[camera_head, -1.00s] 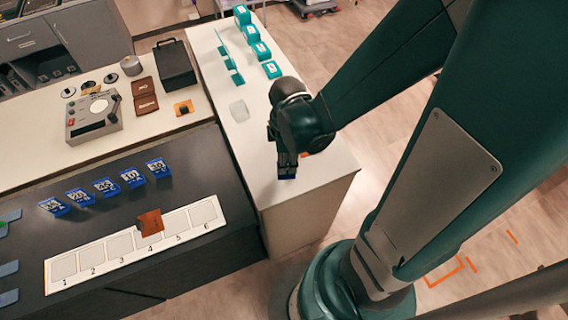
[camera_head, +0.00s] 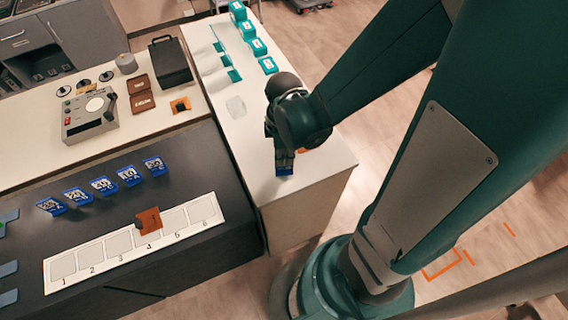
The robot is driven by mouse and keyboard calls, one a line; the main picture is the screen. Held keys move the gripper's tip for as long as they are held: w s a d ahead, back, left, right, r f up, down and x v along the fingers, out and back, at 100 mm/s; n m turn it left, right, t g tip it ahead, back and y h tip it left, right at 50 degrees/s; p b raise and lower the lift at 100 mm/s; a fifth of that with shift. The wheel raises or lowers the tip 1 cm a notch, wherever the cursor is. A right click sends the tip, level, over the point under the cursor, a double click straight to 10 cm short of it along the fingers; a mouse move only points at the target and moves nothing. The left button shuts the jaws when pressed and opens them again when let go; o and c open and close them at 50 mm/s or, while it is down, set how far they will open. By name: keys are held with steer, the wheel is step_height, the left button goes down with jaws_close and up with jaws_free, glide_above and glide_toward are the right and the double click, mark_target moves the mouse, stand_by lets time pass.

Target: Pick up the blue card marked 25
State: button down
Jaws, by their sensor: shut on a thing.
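My gripper (camera_head: 284,158) hangs over the near end of the white counter, shut on a blue card (camera_head: 284,170). Only a small part of this card shows below the fingers, and its marking cannot be read. Several other blue cards with white print stand in a slanting row on the dark counter, among them one at the right end (camera_head: 155,166), one in the middle (camera_head: 103,185) and one at the left end (camera_head: 51,206). Their numbers are too small to read surely. My gripper is well to the right of this row.
A white strip with numbered squares (camera_head: 91,252) lies on the dark counter, with an orange-brown card (camera_head: 149,221) on it. Teal blocks (camera_head: 268,65) stand at the white counter's far end. A grey device (camera_head: 90,112) and a black box (camera_head: 171,62) stand at the back left.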

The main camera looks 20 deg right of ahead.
steer(key=shift+r, duration=0.15)
steer(key=shift+r+p, duration=0.65)
steer(key=shift+r, duration=4.2)
